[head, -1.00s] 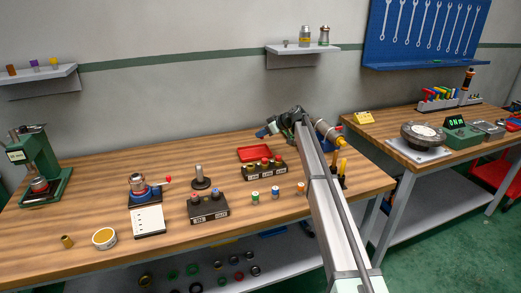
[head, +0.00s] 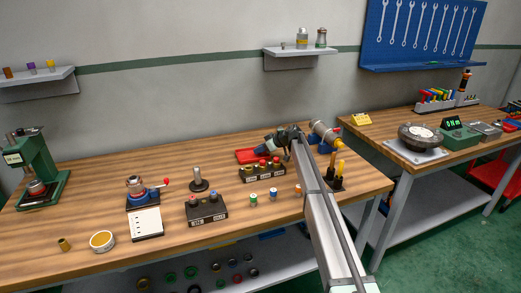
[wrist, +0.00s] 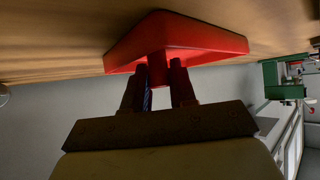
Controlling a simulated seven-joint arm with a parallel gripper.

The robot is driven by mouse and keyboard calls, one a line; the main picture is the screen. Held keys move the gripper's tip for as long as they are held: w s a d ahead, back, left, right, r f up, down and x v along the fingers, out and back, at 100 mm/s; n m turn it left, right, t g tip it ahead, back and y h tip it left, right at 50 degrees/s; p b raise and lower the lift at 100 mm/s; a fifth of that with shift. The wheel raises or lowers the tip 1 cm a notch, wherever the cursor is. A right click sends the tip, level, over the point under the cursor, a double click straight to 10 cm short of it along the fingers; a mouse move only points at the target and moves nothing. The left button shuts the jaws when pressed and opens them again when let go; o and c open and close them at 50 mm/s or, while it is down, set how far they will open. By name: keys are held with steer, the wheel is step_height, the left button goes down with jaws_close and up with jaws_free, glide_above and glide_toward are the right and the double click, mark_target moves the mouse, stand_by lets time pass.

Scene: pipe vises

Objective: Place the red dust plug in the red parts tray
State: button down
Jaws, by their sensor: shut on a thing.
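The red parts tray (head: 246,156) lies at the back of the wooden bench, with its right part hidden by my gripper (head: 270,147). In the wrist view the red tray (wrist: 190,34) fills the top middle, just beyond my fingertips. My gripper (wrist: 160,72) is shut on a small red piece, the red dust plug (wrist: 157,65), which shows between the two dark fingers against the tray. I cannot tell whether the plug touches the tray. The plug cannot be made out in the head view.
A dark block with several colored-top pieces (head: 262,174) stands just in front of the tray. Small capped cylinders (head: 253,198) stand nearer the front. A pipe vise (head: 322,134) is to the right.

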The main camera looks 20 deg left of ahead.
steer(key=c, duration=0.9)
jaws_free()
steer(key=shift+f, duration=0.1)
steer(key=shift+r, duration=0.2)
steer(key=v, duration=1.2)
